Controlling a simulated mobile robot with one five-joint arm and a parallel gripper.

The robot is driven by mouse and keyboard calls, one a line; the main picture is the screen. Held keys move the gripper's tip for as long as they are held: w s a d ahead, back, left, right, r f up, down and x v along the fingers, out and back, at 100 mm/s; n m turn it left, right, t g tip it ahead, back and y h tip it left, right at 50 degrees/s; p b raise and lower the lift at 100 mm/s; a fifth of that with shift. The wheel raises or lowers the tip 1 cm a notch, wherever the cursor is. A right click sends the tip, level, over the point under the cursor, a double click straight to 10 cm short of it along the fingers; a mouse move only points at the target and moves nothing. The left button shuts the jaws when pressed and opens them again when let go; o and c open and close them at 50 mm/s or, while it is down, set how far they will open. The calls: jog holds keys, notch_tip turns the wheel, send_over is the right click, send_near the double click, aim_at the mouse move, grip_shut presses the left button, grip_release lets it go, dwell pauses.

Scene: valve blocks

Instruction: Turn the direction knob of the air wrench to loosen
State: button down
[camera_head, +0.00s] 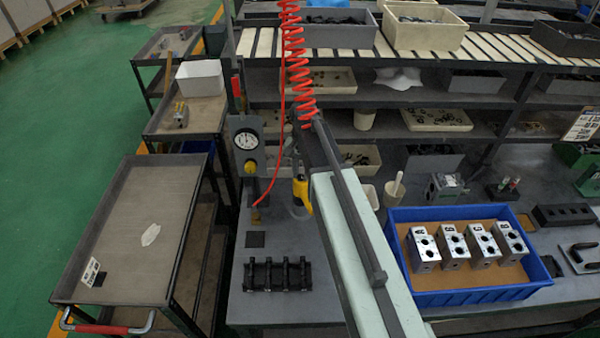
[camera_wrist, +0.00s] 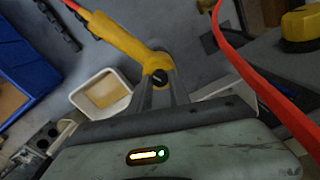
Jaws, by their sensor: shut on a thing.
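The yellow air wrench (camera_wrist: 118,38) shows in the wrist view, slanting from the upper left to my gripper. The knob's setting is too small to read. In the head view the air wrench (camera_head: 301,194) shows as a yellow piece by the left edge of my arm, above the workbench. My arm hides my fingertips and the knob there.
A red coiled hose (camera_head: 296,60) hangs above the bench, and its red line crosses the wrist view at right. A pressure gauge (camera_head: 246,140) stands left of the wrench. A blue tray (camera_head: 470,296) with several metal valve blocks lies right of my arm. A black rack (camera_head: 277,276) lies in front.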

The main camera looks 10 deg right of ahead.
jog(key=n, duration=0.4)
jog(key=shift+d, duration=0.1)
jog(key=n, duration=0.4)
jog(key=shift+n, duration=0.4)
jog(key=n, duration=0.4)
jog(key=shift+n, duration=1.8)
jog(key=c, duration=1.2)
grip_release()
jog(key=shift+w+g, duration=0.1)
jog(key=shift+g, duration=0.2)
